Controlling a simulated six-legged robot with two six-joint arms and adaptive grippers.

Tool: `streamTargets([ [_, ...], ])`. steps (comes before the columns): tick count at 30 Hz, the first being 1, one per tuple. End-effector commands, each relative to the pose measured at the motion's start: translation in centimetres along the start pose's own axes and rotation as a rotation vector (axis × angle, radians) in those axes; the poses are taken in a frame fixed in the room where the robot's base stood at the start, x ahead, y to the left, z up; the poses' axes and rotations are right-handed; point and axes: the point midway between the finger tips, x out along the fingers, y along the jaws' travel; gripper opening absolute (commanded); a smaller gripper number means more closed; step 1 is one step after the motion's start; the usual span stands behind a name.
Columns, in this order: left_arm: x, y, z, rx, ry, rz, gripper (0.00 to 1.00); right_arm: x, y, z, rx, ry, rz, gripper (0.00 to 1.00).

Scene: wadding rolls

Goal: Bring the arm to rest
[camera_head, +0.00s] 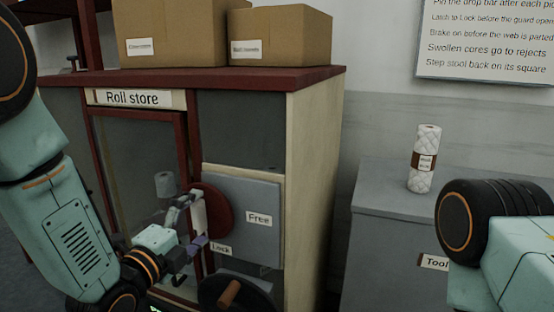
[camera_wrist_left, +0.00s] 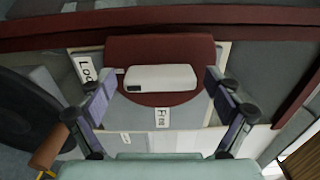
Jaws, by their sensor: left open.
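My left gripper (camera_head: 192,222) is in front of the roll store cabinet (camera_head: 314,150), beside a dark red disc (camera_head: 220,212) with a pale handle (camera_head: 199,212). In the left wrist view the gripper (camera_wrist_left: 163,92) is open, its two fingers spread to either side of the pale handle (camera_wrist_left: 160,78) on the red disc (camera_wrist_left: 160,50). I cannot tell whether the fingers touch it. Labels "Free" (camera_head: 258,218) and "Lock" (camera_head: 221,249) sit near the disc. Part of my right arm shows at the right edge; its gripper is out of view.
A dark handwheel (camera_head: 252,298) with a brown knob is below the disc. Two cardboard boxes (camera_head: 176,35) stand on the cabinet top. A wrapped white roll (camera_head: 424,160) stands upright on a grey tool cabinet (camera_head: 385,195). A small roll (camera_head: 165,184) shows behind the store's door.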

Motion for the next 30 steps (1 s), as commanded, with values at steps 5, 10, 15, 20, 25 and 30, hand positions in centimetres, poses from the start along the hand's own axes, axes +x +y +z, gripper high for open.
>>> streamTargets([
  [5,0.7,0.0,0.0,-0.01,-0.001,0.002,0.91,-0.1,0.0,0.0,0.0,0.0,0.0,0.53],
  [10,0.7,0.0,0.0,-0.018,-0.001,0.002,0.91,-0.1,0.0,0.0,0.0,0.0,0.0,0.53],
  [15,0.7,0.0,0.0,-0.017,-0.001,0.001,0.91,-0.1,0.0,0.0,0.0,0.0,0.0,0.53],
  [20,-0.4,0.1,0.1,-0.002,-0.002,0.001,0.91,0.0,0.0,0.0,0.0,0.0,0.0,0.53],
  [25,-2.9,0.0,0.2,-0.006,-0.004,0.001,0.91,0.0,0.0,0.0,-0.001,0.0,0.0,0.53],
  [30,-4.8,0.0,0.2,-0.003,-0.003,-0.001,0.91,0.0,0.0,0.0,0.0,0.0,0.0,0.53],
])
